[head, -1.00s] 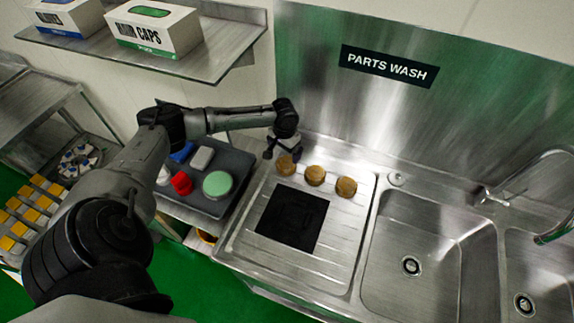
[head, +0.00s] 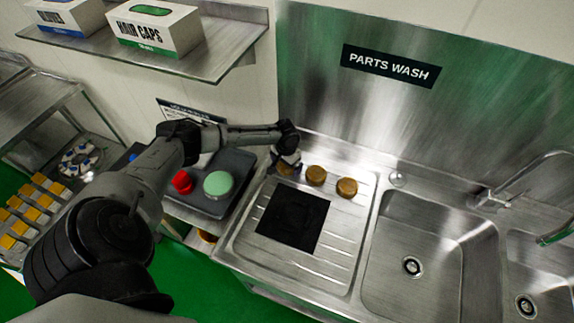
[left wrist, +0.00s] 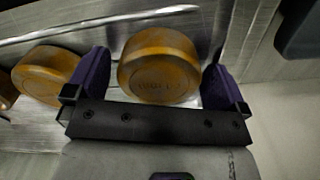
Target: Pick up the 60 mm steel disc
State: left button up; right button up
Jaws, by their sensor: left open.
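Three round brownish-gold discs stand in a row at the back of the steel drainboard: a left one (head: 285,169), a middle one (head: 316,175) and a right one (head: 347,187). None looks plain steel in colour. My left gripper (head: 287,160) is over the left disc and partly hides it. In the left wrist view that disc (left wrist: 158,66) sits between the two open purple-padded fingers, with gaps at its sides. Its face has a marking too blurred to read. Another disc (left wrist: 47,75) lies just outside the left finger. My right gripper is not in view.
A black square mat (head: 292,219) lies on the drainboard (head: 335,262) in front of the discs. A sink basin (head: 410,240) is to the right. A grey tray (head: 240,172) with a green-topped round item (head: 218,184) and a red item (head: 182,181) is to the left.

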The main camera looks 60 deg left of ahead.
pick_arm(q)
jog(key=shift+c, duration=1.4)
jog(key=c, duration=0.8)
jog(key=shift+o, duration=0.2)
jog(key=shift+r, duration=0.1)
